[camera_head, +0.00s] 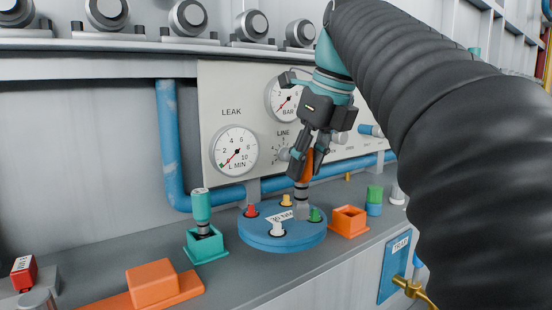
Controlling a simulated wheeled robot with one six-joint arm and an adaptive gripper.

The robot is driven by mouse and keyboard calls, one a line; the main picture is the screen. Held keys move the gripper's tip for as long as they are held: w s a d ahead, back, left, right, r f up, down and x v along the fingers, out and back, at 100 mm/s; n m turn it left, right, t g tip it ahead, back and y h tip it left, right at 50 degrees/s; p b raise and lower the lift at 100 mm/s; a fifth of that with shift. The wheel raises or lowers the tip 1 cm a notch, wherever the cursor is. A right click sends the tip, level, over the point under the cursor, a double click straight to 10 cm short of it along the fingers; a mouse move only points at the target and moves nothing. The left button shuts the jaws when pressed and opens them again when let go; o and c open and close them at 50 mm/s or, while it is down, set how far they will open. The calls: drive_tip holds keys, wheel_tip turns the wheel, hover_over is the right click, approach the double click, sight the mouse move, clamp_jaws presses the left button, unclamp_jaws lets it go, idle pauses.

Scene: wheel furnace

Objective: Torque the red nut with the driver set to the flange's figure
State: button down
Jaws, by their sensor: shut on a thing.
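My gripper (308,152) is shut on an orange driver (305,168), held upright above the blue flange (283,240). The driver's grey socket end (302,209) is over the flange's right side, by the green nut (315,215); I cannot tell whether it touches anything. The red nut (251,211) is at the flange's left side, apart from the driver. A yellow nut (286,200) is at the back and a white one (277,229) at the front. The flange's white label (279,217) seems to read 30 NM, but it is small and partly covered.
A teal driver (202,206) stands in a teal holder (204,243) on the left. An empty-looking orange holder (348,221) is right of the flange. Gauges (235,149) and a blue pipe (170,140) stand behind. An orange block (152,283) lies at front left.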

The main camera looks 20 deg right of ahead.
drive_tip(key=w+a+f, duration=0.1)
drive_tip(key=w+a, duration=0.5)
drive_tip(key=w, duration=0.6)
drive_tip(key=shift+w, duration=0.25)
idle(0.4)
drive_tip(key=shift+a, duration=0.1)
drive_tip(key=shift+f+b, duration=0.9)
drive_tip(key=shift+f, duration=0.65)
idle(1.3)
drive_tip(key=c, duration=0.7)
unclamp_jaws()
drive_tip(key=shift+o, duration=0.2)
drive_tip(key=shift+r, duration=0.15)
